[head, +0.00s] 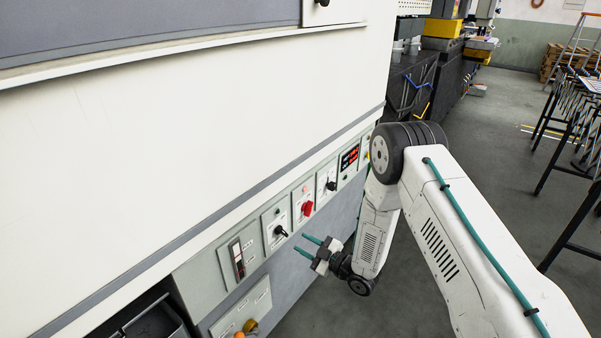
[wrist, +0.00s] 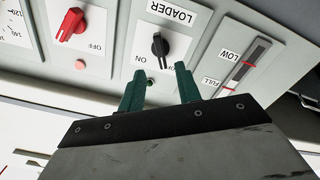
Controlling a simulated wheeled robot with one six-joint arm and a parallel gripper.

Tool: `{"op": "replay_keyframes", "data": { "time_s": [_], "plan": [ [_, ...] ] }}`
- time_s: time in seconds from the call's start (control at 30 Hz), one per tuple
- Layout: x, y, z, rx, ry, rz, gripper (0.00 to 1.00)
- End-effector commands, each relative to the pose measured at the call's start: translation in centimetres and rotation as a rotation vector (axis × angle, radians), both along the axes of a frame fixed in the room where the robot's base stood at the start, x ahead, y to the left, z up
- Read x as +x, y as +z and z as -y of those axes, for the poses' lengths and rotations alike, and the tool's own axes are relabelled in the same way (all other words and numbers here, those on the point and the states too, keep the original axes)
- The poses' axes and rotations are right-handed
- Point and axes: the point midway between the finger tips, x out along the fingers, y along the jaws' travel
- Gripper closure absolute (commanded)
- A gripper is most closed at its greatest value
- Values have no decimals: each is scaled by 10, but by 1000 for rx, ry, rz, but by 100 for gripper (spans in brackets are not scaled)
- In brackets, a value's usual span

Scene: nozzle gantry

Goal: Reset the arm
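My gripper (head: 300,243) has two green fingers, held apart with nothing between them. My arm is bent, and the gripper is in front of the control panel (head: 210,273), pointing at it. The same black knob (head: 281,231) shows in the head view, just left of the fingers. The fingers look clear of it, but the exact gap is hard to tell.
A red knob (head: 307,208), another black knob (head: 331,186) and a red digital display (head: 349,158) are farther along the panel. A level gauge (head: 238,260) is on the near side. An orange knob (head: 250,326) sits below. Open floor (head: 480,140) lies to the right, before black metal racks (head: 575,110).

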Motion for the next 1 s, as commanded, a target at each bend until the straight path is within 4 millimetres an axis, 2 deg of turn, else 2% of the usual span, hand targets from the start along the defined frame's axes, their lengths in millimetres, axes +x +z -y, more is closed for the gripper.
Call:
{"op": "replay_keyframes", "data": {
  "time_s": [0.07,0.13,0.23,0.3,0.37,0.43,0.57,0.67,0.8,1.0],
  "plan": [
    [0,-7,0,-17,-1,-31,66],
    [1,-22,2,-63,-13,-94,66],
    [-7,-63,15,-180,-60,-264,66],
    [-15,-87,30,-280,-114,-405,66],
    [-18,-92,46,-362,-171,-515,66],
    [-21,-87,68,-448,-247,-635,66],
    [-32,-52,112,-574,-408,-840,66],
    [-47,-15,142,-635,-526,-978,66],
    [-78,42,177,-681,-676,-1148,66],
    [-136,128,210,-691,-854,-1357,66]
  ]
}}
